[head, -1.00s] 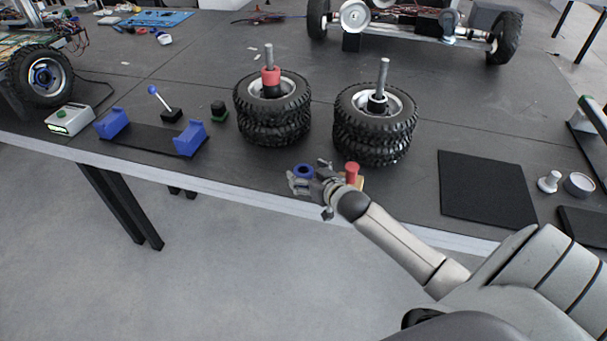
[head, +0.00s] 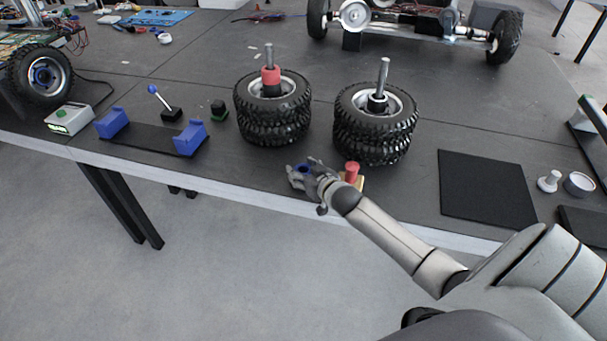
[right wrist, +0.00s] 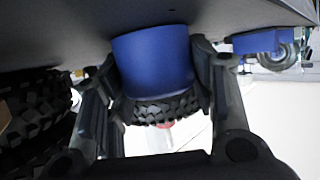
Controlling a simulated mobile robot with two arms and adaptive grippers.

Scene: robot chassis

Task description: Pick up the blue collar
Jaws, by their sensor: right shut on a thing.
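The blue collar (head: 304,169) is a short ring near the front edge of the table, in front of the two tire stacks. In the right wrist view the blue collar (right wrist: 154,62) fills the gap between my fingers. My right gripper (head: 303,171) is shut on it, with one finger on each side. In the right wrist view my right gripper (right wrist: 157,75) hides part of the collar's sides. Whether the collar still touches the table I cannot tell. My left gripper is not in view.
Two tire stacks with upright posts stand behind, the left one (head: 272,125) bearing a red collar (head: 271,75). A red-topped peg (head: 352,170) stands just right of my gripper. A blue-ended cradle (head: 150,138) lies left. A black mat (head: 487,190) lies right.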

